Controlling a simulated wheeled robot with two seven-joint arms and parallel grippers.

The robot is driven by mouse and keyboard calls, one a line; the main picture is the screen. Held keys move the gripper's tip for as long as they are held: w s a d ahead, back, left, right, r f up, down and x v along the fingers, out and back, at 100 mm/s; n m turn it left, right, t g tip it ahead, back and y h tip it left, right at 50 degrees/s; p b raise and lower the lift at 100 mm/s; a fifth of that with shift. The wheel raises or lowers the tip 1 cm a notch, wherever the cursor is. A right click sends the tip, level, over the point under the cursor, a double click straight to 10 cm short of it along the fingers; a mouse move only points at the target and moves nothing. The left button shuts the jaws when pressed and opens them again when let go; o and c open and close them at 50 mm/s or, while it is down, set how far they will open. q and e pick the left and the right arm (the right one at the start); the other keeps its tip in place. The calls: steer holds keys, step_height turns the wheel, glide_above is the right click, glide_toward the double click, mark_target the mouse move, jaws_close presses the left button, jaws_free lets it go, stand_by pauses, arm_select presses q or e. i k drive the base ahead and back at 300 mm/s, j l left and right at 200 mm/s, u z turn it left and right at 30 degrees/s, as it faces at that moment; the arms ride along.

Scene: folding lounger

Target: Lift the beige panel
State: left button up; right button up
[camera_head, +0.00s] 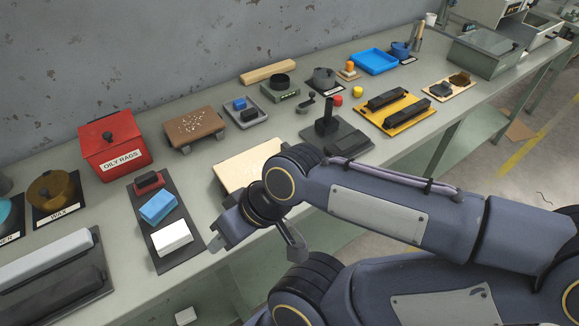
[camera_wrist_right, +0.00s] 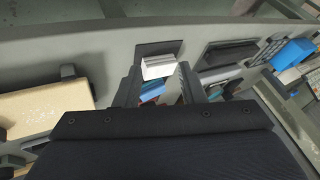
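The beige panel (camera_head: 243,168) lies near the front edge of the workbench in the head view, with its right part hidden behind my right arm. In the right wrist view the beige panel (camera_wrist_right: 45,110) is at the left, with a dark knob-like piece at its edge. My right gripper (camera_head: 256,247) is open, with its two fingers spread and nothing seen between them. It is in front of the panel, by the bench's front edge, and apart from it. The right gripper's fingers (camera_wrist_right: 160,75) also show apart in the right wrist view. My left gripper is not in view.
A dark tray (camera_head: 188,251) with white, blue and red blocks lies left of the panel. A brown board (camera_head: 196,124) stands behind it, and a black device (camera_head: 337,132) is to its right. A red oily rags box (camera_head: 112,148) stands at the back left.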

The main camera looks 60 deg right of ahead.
mark_target(236, 172)
steer(key=k+j+z, duration=0.1)
steer(key=z, duration=1.65)
steer(key=i+l+u, duration=0.2)
steer(key=u, duration=0.3)
steer(key=i+l+u, duration=0.1)
steer(key=l+u, duration=0.65)
steer(key=u, duration=0.2)
steer(key=i+l, duration=0.05)
